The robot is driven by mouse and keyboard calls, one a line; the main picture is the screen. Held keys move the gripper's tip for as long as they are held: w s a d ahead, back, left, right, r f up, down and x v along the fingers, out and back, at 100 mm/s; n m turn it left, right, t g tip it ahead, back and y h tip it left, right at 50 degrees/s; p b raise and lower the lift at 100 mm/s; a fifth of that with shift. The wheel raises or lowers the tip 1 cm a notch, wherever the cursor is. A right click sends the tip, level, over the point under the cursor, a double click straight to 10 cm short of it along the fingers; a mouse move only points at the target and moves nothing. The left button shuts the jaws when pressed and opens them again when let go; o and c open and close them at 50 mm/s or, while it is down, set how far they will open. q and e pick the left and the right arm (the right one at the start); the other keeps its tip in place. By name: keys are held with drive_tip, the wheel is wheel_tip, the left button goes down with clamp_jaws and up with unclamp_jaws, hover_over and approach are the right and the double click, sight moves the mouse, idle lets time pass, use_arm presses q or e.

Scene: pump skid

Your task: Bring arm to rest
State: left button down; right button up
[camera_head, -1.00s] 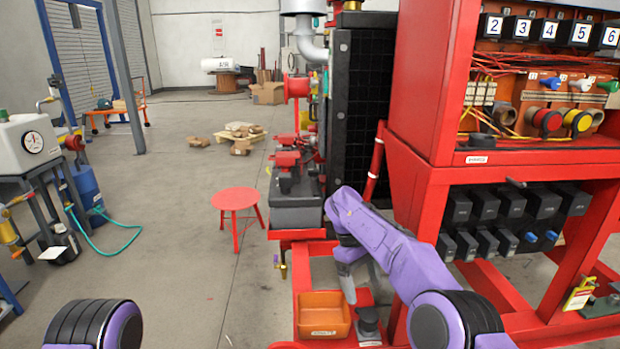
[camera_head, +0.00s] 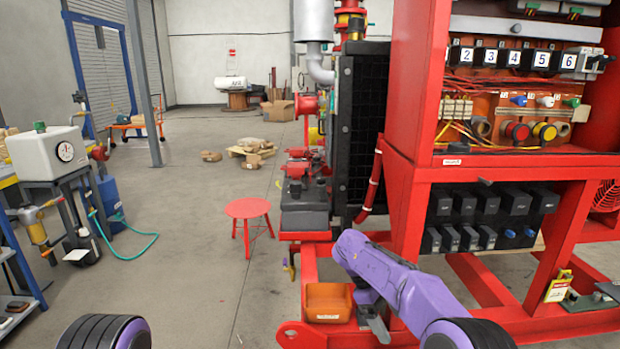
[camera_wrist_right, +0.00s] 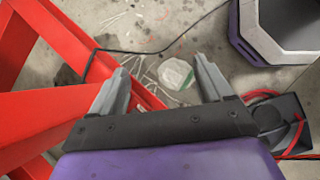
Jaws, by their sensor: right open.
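My right arm reaches in from the lower right in the head view, its purple links bent over the red skid's lower frame. My right gripper (camera_head: 372,318) hangs below the forearm next to the orange bin, partly hidden by the arm. In the right wrist view its two grey fingers (camera_wrist_right: 163,75) are spread apart with nothing between them. They point down over the concrete floor, where a whitish patch or object (camera_wrist_right: 175,73) shows beyond the tips. Of my left arm only a purple and black part shows at the lower left; its gripper is out of view.
The red skid frame (camera_head: 408,215) stands close to my right arm, with an orange bin (camera_head: 328,302) low down. A red stool (camera_head: 248,208) stands left of it. A gauge unit (camera_head: 48,152) and green hose (camera_head: 130,248) are farther left.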

drive_tip(key=s+d+f+n+t+h+p, duration=0.2)
drive_tip(key=s+d+f+n+t, duration=0.25)
drive_tip(key=n, duration=0.65)
drive_tip(key=s+d+f+n+t+h+p, duration=0.1)
drive_tip(key=s+d+f+n+t+h, duration=0.35)
drive_tip(key=n, duration=0.75)
drive_tip(key=s+d+f+n+t+h+p, duration=0.1)
drive_tip(key=s+d+f+n+t+p, duration=0.1)
drive_tip(key=d+n, duration=0.65)
drive_tip(key=s+a+f+n+g+y, duration=0.1)
drive_tip(key=s+a+n+y, duration=0.1)
drive_tip(key=s+n, duration=0.5)
drive_tip(key=s+a+f+n+g+y+p, duration=0.1)
drive_tip(key=s+n+y, duration=0.3)
drive_tip(key=s+n, duration=0.4)
drive_tip(key=s+a+f+n+g+y+p, duration=0.1)
drive_tip(key=s+a+f+n+g+y, duration=0.1)
drive_tip(key=s+n, duration=0.6)
drive_tip(key=s+a+y, duration=0.1)
drive_tip(key=s, duration=0.4)
drive_tip(key=shift+s+f+y, duration=0.3)
drive_tip(key=shift+f+y, duration=0.05)
drive_tip(key=shift+f, duration=0.05)
